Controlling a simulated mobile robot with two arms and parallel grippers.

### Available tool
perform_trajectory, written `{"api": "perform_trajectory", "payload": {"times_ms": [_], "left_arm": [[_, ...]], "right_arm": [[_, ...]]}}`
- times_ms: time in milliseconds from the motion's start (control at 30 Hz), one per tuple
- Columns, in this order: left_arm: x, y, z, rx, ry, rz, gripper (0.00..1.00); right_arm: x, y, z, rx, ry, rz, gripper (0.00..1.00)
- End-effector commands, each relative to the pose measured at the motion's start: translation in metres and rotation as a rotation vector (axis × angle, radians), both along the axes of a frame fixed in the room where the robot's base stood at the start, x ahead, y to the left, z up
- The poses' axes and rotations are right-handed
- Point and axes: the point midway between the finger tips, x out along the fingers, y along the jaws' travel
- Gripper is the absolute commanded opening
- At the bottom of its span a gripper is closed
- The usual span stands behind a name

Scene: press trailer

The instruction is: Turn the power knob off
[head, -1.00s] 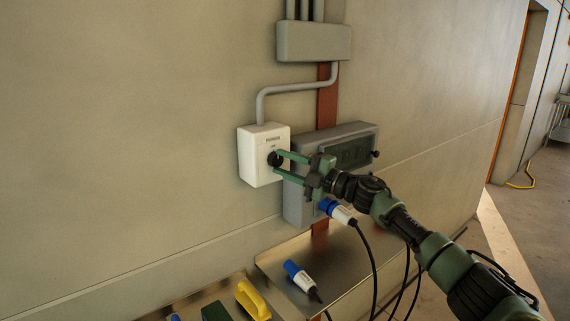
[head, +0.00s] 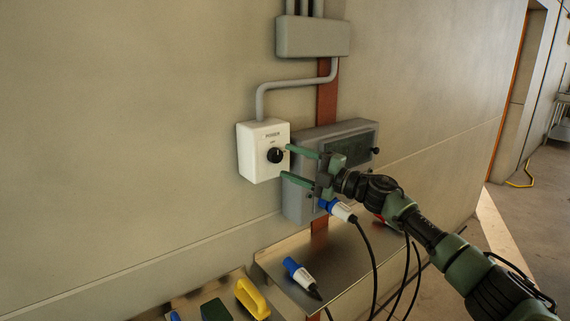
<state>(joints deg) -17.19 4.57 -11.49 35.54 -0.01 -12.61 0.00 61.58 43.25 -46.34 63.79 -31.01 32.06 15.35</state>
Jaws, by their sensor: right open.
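The white power box (head: 256,166) is fixed to the wall left of centre in the head view, with small lettering on its face. My left gripper is not in view.
A grey cabinet (head: 298,203) is on the wall behind my right gripper. Another plug (head: 301,276) lies on the metal shelf (head: 277,262). A yellow object (head: 252,298) and a green block (head: 216,311) lie at lower left.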

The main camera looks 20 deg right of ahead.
Motion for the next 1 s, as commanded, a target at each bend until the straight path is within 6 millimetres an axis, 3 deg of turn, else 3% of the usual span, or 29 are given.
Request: {"api": "perform_trajectory", "payload": {"times_ms": [200,433,867,1000], "left_arm": [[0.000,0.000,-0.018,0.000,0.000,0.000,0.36],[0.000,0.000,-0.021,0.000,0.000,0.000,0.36],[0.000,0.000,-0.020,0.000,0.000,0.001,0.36],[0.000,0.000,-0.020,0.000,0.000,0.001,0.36]], "right_arm": [[-0.027,-0.026,-0.008,-0.001,-0.001,-0.001,0.58],[-0.037,-0.034,-0.007,0.001,-0.001,0.001,0.58],[-0.037,-0.032,-0.008,0.004,0.001,0.000,0.58],[-0.037,-0.006,-0.032,0.072,0.028,-0.018,0.58]]}}
